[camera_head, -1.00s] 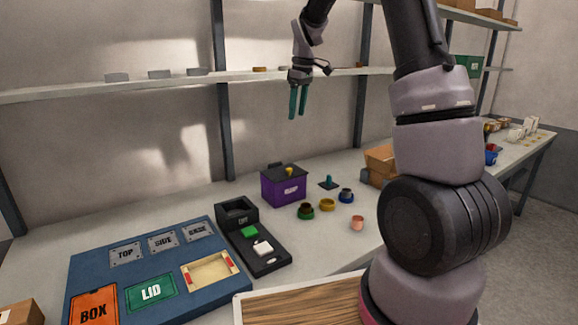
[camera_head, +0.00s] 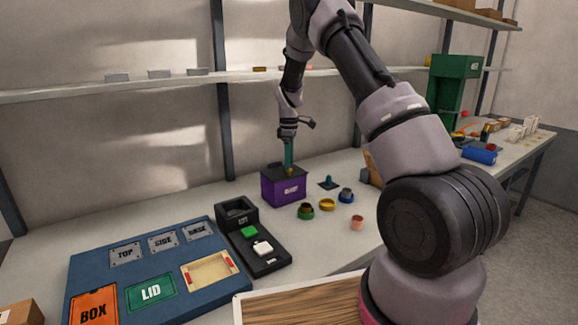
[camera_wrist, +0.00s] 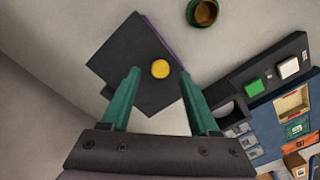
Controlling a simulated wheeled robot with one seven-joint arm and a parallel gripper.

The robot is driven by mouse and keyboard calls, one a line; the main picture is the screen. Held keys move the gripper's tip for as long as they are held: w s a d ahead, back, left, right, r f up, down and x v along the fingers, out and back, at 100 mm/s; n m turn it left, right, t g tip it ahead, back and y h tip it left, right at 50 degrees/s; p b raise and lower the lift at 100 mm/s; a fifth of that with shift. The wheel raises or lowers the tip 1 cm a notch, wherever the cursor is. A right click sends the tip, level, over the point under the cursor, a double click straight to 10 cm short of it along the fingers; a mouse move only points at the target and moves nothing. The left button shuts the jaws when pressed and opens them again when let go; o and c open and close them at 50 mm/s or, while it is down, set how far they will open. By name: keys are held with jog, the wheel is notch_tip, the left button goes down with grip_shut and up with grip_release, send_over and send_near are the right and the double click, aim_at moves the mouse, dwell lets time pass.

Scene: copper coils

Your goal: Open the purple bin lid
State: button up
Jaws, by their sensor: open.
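The purple bin (camera_head: 285,190) stands on the workbench near the back, with a dark lid (camera_head: 272,175) lying flat on top, closed. A small yellow knob (camera_wrist: 160,69) sits on the lid, seen from above in the wrist view; the dark lid (camera_wrist: 128,62) fills the upper left there. My gripper (camera_head: 289,168) points down over the lid, its green fingers close to the knob. In the wrist view my gripper (camera_wrist: 158,78) is open, with the knob between the two fingertips, nearer the right one. I cannot tell whether the fingertips are down to knob height.
A green-rimmed cup (camera_head: 306,211), a yellow ring (camera_head: 327,204) and a blue-rimmed cup (camera_head: 346,196) stand right of the bin. A black station (camera_head: 262,250) and a blue board (camera_head: 110,275) lie to the left. A shelf (camera_head: 150,84) runs behind, above the bench.

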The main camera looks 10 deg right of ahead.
jog(key=shift+f, duration=1.05)
grip_shut()
dwell(0.7)
